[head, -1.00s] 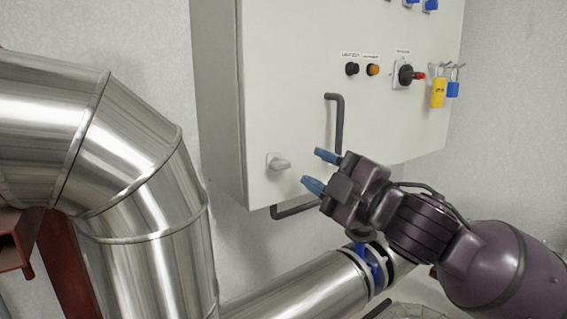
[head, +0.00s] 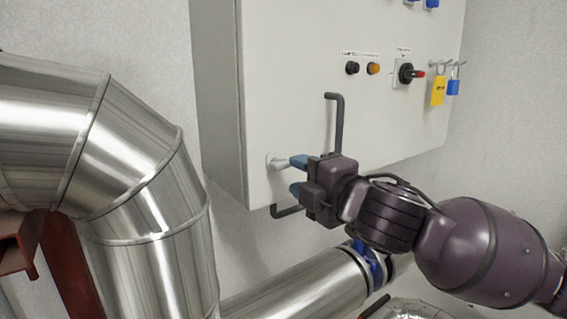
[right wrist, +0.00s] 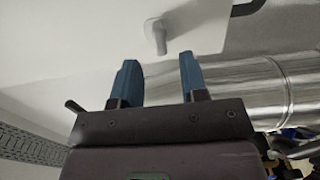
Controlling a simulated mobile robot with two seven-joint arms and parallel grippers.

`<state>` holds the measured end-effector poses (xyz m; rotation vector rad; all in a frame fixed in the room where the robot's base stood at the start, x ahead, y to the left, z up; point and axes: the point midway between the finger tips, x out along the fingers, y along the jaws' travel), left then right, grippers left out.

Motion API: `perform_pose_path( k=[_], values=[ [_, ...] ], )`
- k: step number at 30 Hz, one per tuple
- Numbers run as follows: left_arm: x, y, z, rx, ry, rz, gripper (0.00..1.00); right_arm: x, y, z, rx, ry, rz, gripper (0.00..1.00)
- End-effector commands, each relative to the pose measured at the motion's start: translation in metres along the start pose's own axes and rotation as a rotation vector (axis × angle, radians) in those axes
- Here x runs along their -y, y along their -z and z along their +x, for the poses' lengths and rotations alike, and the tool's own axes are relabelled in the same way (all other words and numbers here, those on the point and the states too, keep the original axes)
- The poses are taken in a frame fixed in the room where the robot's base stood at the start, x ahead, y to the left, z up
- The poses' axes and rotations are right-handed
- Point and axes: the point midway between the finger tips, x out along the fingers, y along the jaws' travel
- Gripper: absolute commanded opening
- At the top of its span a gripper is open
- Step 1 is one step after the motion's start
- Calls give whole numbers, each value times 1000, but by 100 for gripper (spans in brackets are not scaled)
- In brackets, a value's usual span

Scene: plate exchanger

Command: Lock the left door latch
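The left door latch (head: 278,161) is a small light-grey knob with a lever, low on the left side of the pale cabinet door (head: 290,90). In the right wrist view the latch (right wrist: 157,33) stands out from the door beyond the fingertips, between their lines. My right gripper (head: 293,175) has blue fingers and is just right of and below the latch in the head view. In the right wrist view the fingers (right wrist: 158,62) are apart with nothing between them. The upper finger overlaps or nearly meets the latch in the head view; contact cannot be told. My left gripper is not in view.
A dark bar handle (head: 337,120) stands on the door just above my right gripper. Black and orange buttons, a rotary switch (head: 408,73) and hanging padlocks (head: 439,91) are higher right. A large metal pipe (head: 150,240) fills the left; another runs below.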

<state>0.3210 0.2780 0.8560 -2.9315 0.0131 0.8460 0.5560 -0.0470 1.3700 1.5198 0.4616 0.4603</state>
Motion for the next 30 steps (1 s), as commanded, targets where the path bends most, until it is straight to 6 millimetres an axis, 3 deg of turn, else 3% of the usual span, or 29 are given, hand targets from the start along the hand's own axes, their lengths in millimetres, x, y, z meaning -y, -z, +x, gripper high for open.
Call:
perform_pose_path(
  k=[3, 10, 23, 30],
  values=[
    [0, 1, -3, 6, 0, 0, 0, -2, 0, 21, 0, 0, 0, 40],
    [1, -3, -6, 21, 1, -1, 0, -1, 0, 47, 0, 0, 1, 40],
    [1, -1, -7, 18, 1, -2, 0, 0, 0, 55, 0, -1, 0, 40],
    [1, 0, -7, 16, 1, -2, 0, 0, 0, 55, 0, -1, 0, 5]
  ],
)
